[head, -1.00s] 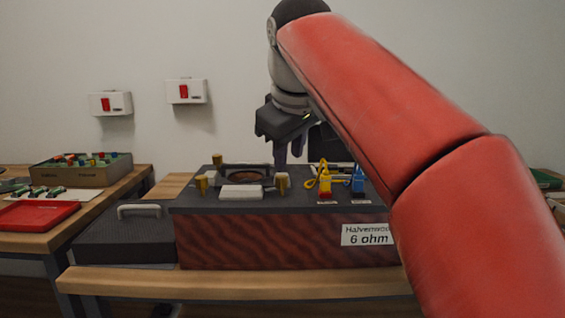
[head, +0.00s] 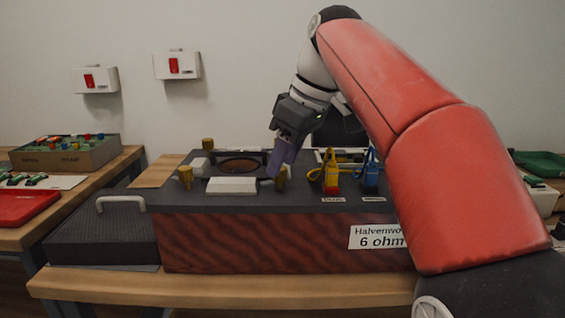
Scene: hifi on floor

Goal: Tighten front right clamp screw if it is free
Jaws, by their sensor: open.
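The front right clamp screw (head: 281,179) is a brass-coloured knob on the dark top of the box (head: 290,241), at the right front of the round opening (head: 240,166). My gripper (head: 277,171) is open, its purple fingers tilted down right at this screw. They overlap its upper left side, and I cannot tell whether they touch it. The front left screw (head: 186,177) and back left screw (head: 208,144) stand clear. No back right screw shows; my gripper covers that area. Whether the front right screw is loose cannot be seen.
A white block (head: 231,185) lies in front of the opening. A dark case (head: 102,235) with a handle sits left of the box. My arm covers the box's right end.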

